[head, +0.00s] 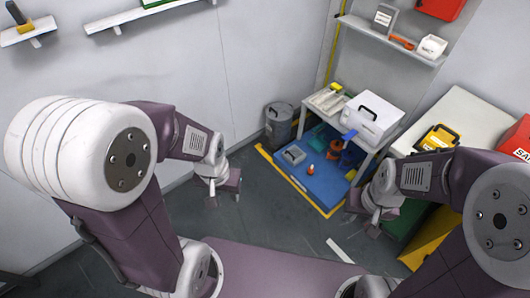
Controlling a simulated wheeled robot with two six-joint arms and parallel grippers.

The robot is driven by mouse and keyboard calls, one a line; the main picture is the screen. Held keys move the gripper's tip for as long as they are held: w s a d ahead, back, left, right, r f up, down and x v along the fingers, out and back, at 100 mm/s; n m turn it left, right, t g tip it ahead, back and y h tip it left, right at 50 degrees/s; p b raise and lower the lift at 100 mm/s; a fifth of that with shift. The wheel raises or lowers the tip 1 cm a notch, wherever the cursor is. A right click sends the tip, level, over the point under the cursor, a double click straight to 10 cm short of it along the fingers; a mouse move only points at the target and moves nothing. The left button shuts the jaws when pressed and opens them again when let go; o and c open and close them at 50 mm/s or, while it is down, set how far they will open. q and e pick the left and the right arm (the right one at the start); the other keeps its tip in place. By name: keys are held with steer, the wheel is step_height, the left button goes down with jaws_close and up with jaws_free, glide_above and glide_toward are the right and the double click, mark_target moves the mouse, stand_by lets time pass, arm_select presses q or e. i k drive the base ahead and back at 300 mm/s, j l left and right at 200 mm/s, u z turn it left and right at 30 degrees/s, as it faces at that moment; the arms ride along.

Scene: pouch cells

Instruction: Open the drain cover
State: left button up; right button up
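I cannot pick out a drain cover for certain. A blue floor tray or mat (318,190) lies at the centre, with a yellow edge strip along its front. A small grey square piece (293,155) sits on its left part, too small to identify. My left gripper (224,191) hangs over the dark floor left of the blue mat, fingers apart and nothing seen between them. My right gripper (364,215) is right of the mat's front corner, fingers apart and seemingly empty.
A white box (370,118) with a dark handle stands on a table (398,124) behind the mat. A grey bin (279,122) stands at the left. A yellow case (437,138) lies on the right-hand bench. Dark floor between my grippers is mostly clear.

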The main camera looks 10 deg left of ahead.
mark_target(294, 154)
steer(key=i+j+z, duration=0.35)
steer(key=i+j, duration=0.45)
steer(key=i, duration=0.3)
steer(key=i+j+z, duration=0.4)
steer(key=i+j, duration=0.55)
steer(key=j, duration=0.15)
